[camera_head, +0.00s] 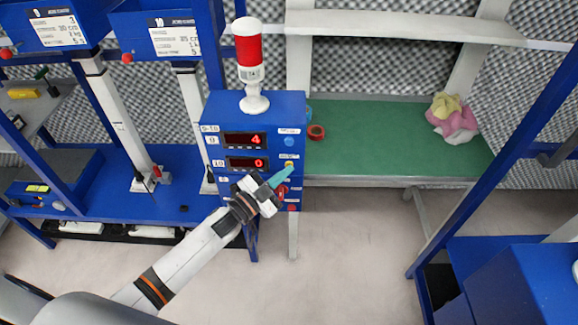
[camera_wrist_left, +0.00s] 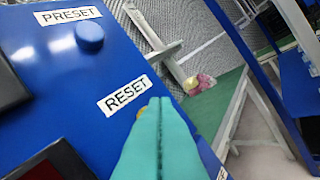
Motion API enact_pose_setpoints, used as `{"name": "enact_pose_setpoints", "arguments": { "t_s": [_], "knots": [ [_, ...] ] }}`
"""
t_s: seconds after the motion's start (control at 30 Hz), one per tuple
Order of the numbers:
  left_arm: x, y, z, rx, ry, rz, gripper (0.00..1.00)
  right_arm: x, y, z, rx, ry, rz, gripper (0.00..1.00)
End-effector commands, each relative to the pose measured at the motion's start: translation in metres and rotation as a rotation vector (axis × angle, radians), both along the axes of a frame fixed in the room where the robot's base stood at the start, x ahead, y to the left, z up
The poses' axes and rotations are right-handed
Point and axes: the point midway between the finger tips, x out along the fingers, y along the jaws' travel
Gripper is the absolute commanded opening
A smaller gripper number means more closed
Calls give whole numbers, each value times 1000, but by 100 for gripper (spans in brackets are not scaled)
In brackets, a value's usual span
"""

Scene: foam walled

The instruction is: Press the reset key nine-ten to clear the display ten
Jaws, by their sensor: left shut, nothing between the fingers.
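The blue control box (camera_head: 215,120) carries two red displays. The upper display (camera_head: 244,140), labelled 9, reads 4, and the lower display (camera_head: 247,163), labelled 10, reads 0. The yellow reset key (camera_head: 289,163) is on the box's right side. In the left wrist view, the RESET label (camera_wrist_left: 125,93) is clear, and only a sliver of the yellow key (camera_wrist_left: 140,112) shows behind my fingers. My left gripper (camera_head: 288,171) is shut and empty, its teal fingertips at the key; I cannot tell whether they touch it. The fingertips also fill the lower middle of the wrist view (camera_wrist_left: 160,102).
A blue PRESET button (camera_wrist_left: 90,37) sits above the reset key. A red-and-white signal lamp (camera_head: 248,65) stands on the box. A red button (camera_head: 281,191) is below the fingers. A green-topped bench (camera_head: 380,140) with crumpled cloths (camera_head: 452,120) stands to the right.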

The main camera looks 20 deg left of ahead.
Motion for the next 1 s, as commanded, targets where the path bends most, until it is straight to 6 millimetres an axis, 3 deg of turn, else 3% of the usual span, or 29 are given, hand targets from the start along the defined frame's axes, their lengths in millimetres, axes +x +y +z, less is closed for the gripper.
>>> {"name": "enact_pose_setpoints", "arguments": {
  "t_s": [0.4,0.73,1.0],
  "knots": [
    [-16,-4,0,0,0,1,0,0,0,8,0,0,0,36],
    [-18,-5,0,0,0,0,0,0,0,8,0,0,0,36],
    [-42,-12,1,-2,2,0,0,0,0,19,0,0,0,36]
  ]
}}
